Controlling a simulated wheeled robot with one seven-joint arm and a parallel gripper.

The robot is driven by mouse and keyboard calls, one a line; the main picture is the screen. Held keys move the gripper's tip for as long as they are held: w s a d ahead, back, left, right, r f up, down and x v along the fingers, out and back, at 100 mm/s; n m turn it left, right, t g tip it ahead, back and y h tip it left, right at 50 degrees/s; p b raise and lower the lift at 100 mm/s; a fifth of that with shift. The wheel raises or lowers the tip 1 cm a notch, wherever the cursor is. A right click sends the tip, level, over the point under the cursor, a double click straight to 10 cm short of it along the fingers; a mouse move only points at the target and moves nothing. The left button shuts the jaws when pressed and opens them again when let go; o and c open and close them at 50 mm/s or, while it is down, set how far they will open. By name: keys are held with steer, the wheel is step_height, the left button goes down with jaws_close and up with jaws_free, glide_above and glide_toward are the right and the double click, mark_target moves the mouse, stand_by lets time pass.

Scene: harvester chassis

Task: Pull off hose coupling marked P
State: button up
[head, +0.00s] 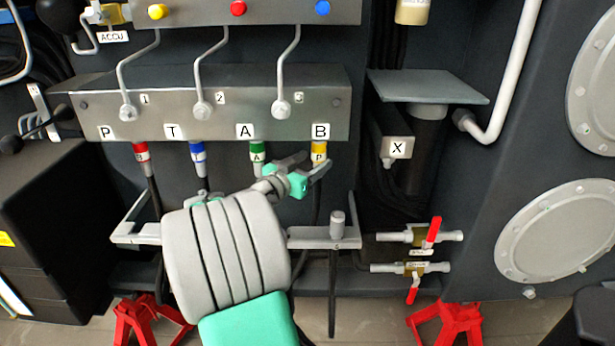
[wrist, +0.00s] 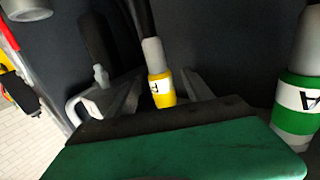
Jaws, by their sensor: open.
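The coupling with a yellow band (head: 319,148) hangs under the manifold port labelled B. Its small tag looks like P. It also shows in the wrist view (wrist: 160,88), with a letter turned sideways on the band. My gripper (head: 315,161) is open at this yellow coupling, its fingers on either side of it in the wrist view. Whether they touch it I cannot tell. The coupling with a red band (head: 142,152) is under the port labelled P; its own small letter is hard to read, perhaps B.
The green-banded coupling marked A (head: 257,151) is close beside my gripper; a blue-banded one (head: 197,152) hangs under T. Three levers stand on the manifold (head: 220,112). A rail with a post (head: 337,228) lies below. Red-handled valves (head: 430,236) are at lower right.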

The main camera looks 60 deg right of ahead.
mark_target(324, 156)
steer(key=d, duration=0.6)
steer(key=shift+s+d+f, duration=0.15)
steer(key=shift+s, duration=0.2)
jaws_close()
stand_by(0.4)
stand_by(0.6)
steer(key=shift+w+f+b, duration=0.1)
steer(key=shift+f+b, duration=0.3)
stand_by(0.3)
steer(key=shift+f+b, duration=1.95)
steer(key=shift+b, duration=0.2)
